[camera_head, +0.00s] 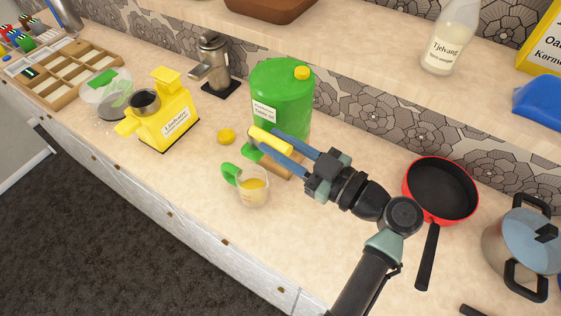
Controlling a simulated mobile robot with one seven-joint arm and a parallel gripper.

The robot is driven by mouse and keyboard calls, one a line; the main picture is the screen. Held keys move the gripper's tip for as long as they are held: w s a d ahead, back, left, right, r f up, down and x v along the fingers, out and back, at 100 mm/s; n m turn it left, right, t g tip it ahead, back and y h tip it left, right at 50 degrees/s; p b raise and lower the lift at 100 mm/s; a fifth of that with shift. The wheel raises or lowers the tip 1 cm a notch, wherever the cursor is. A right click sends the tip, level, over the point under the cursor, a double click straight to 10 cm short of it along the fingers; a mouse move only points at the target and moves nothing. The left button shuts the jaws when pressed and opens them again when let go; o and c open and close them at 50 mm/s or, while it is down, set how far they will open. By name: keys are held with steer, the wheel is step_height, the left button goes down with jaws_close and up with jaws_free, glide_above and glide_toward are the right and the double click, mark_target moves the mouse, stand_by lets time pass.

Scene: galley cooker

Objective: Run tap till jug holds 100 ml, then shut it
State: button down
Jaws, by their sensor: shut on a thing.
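A green canister (284,88) with a white label and a yellow cap stands at the back of the counter. My gripper (266,141) reaches in from the right, in front of the canister's lower part. Its blue fingers are shut on a yellow tap lever (272,142). The tap's spout is mostly hidden by the fingers. A clear jug (262,198) with a green handle stands upright on the counter, just below and in front of the gripper. Yellow liquid lies in its lower part. The jug's marks are too small to read. I cannot make out a stream.
A yellow cap-like piece (227,136) lies left of the canister. A red-rimmed pan (441,189) and a pot (522,247) are on the right. The counter in front of the jug is clear.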

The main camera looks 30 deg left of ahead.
steer(key=shift+w+r+g+b, duration=0.1)
steer(key=shift+g+b, duration=0.2)
steer(key=c, duration=0.7)
jaws_free()
steer(key=shift+d, duration=0.15)
steer(key=d+b, duration=0.1)
steer(key=d, duration=0.3)
steer(key=s+d+b, duration=0.1)
steer(key=d, duration=0.3)
steer(key=s+d+b, duration=0.1)
steer(key=d, duration=0.3)
steer(key=shift+d+b, duration=0.3)
steer(key=shift+b, duration=0.1)
